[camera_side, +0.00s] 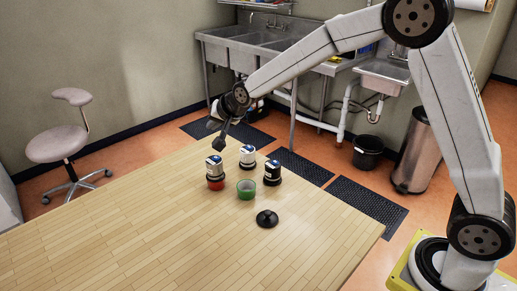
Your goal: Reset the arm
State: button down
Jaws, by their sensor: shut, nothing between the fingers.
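My gripper (219,140) is dark and hangs above the far part of the wooden table (150,240). It is shut and empty, pointing down. It is above and close to the group of small objects, apart from them as far as I can tell. My arm reaches in from the right.
On the table are a red-based jar with a silver top (215,183), a white-and-dark jar (247,157), a black jar with a light top (272,172), a green cup (246,189) and a black knobbed lid (267,218). The table's left and front are clear. Sinks (260,45) stand behind.

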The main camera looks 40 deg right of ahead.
aim_at(218, 159)
jog(key=shift+f, duration=3.65)
jog(key=shift+f, duration=0.85)
jog(key=shift+r, duration=0.85)
jog(key=shift+r, duration=0.15)
dwell(0.3)
jog(key=shift+r, duration=2.9)
jog(key=shift+s, duration=0.1)
